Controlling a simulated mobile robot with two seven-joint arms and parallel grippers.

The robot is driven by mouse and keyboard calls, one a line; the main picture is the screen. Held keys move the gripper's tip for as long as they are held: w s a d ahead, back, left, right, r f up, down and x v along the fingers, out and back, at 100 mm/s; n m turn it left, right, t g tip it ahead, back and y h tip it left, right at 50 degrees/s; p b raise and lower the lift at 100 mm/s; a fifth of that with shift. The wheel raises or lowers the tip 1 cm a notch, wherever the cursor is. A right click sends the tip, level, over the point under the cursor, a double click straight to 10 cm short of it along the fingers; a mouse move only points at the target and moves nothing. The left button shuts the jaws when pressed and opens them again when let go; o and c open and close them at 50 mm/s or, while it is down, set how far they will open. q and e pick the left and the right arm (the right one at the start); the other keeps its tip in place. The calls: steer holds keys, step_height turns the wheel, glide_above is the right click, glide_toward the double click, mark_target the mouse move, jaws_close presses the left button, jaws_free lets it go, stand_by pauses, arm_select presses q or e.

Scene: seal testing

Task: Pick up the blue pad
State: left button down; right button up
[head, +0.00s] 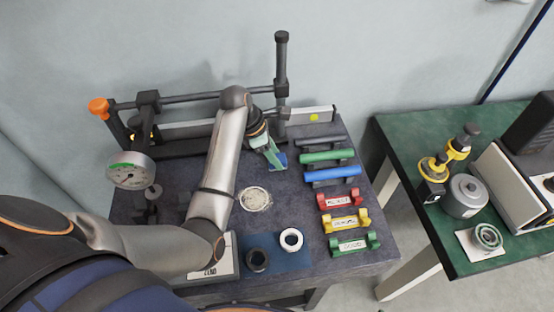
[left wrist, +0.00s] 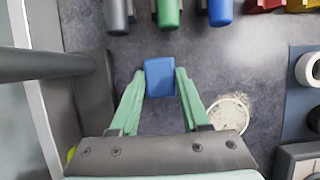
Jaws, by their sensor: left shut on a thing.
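The blue pad (left wrist: 160,78) is a small blue block between the green fingertips of my left gripper (left wrist: 161,88) in the left wrist view. The fingers are shut on its two sides. In the head view, my left gripper (head: 272,158) is at the back of the dark table, with the blue pad (head: 280,160) showing at its fingertips. I cannot tell whether the pad touches the table. My right gripper is not in view.
Grey, green (head: 326,156) and blue (head: 332,174) cylinders lie right of the gripper. Red (head: 341,200), yellow (head: 345,219) and green (head: 353,244) labelled holders are in front of them. A metal frame with a dial gauge (head: 131,170) stands behind and left. A pale round patch (head: 255,199) lies mid-table.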

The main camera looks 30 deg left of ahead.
arm_select(q)
steer(key=shift+r, duration=0.1)
steer(key=shift+r, duration=0.65)
steer(key=s+d+r, duration=0.9)
steer(key=d+r, duration=0.1)
steer(key=r, duration=0.1)
steer(key=shift+s+r, duration=0.25)
steer(key=shift+s, duration=0.1)
steer(key=shift+d, duration=0.1)
steer(key=c, duration=1)
jaws_free()
steer(key=c, duration=2.2)
jaws_free()
